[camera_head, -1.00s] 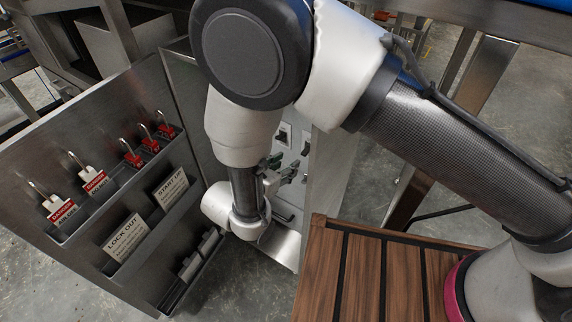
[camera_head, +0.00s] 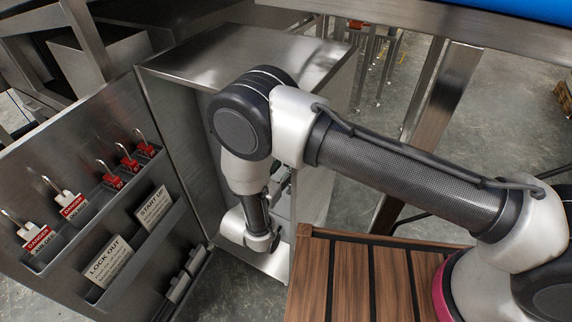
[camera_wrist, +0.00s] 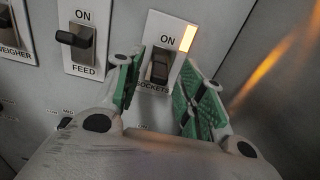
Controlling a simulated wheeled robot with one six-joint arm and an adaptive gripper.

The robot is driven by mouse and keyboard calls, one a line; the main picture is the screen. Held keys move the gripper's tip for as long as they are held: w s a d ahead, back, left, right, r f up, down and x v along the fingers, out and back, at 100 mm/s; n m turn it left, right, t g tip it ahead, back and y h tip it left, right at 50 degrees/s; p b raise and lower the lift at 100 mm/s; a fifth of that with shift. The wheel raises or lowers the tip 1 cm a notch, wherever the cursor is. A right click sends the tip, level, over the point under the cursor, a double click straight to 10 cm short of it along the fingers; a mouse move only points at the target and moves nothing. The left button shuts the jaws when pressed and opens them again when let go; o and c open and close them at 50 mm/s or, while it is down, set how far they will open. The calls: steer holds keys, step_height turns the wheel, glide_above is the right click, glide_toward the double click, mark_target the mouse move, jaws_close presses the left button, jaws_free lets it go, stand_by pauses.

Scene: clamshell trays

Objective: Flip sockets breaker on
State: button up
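The sockets breaker (camera_wrist: 160,66) is a dark switch on a white plate. The plate reads ON at the top and SOCKETS at the bottom, partly covered. A small indicator (camera_wrist: 187,38) at the plate's upper right glows warm white. My gripper (camera_wrist: 162,74) is open, its green-padded fingers to the left and right of the breaker. I cannot tell whether either finger touches it. The lever's exact position is hard to read. In the head view my arm hides most of the gripper and the breaker panel inside the open cabinet (camera_head: 245,55).
The FEED breaker (camera_wrist: 78,38) is left of the sockets plate, with another switch at the far left edge. The open cabinet door (camera_head: 60,150) holds padlocks (camera_head: 130,158), tags and signs (camera_head: 110,262). A wooden slatted top (camera_head: 335,280) stands at the front.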

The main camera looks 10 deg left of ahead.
steer(key=shift+x, duration=0.85)
jaws_close()
steer(key=shift+r+g, duration=0.35)
steer(key=shift+g, duration=0.35)
steer(key=shift+r+g+y, duration=0.15)
steer(key=shift+g+y, duration=0.35)
steer(key=shift+g, duration=0.2)
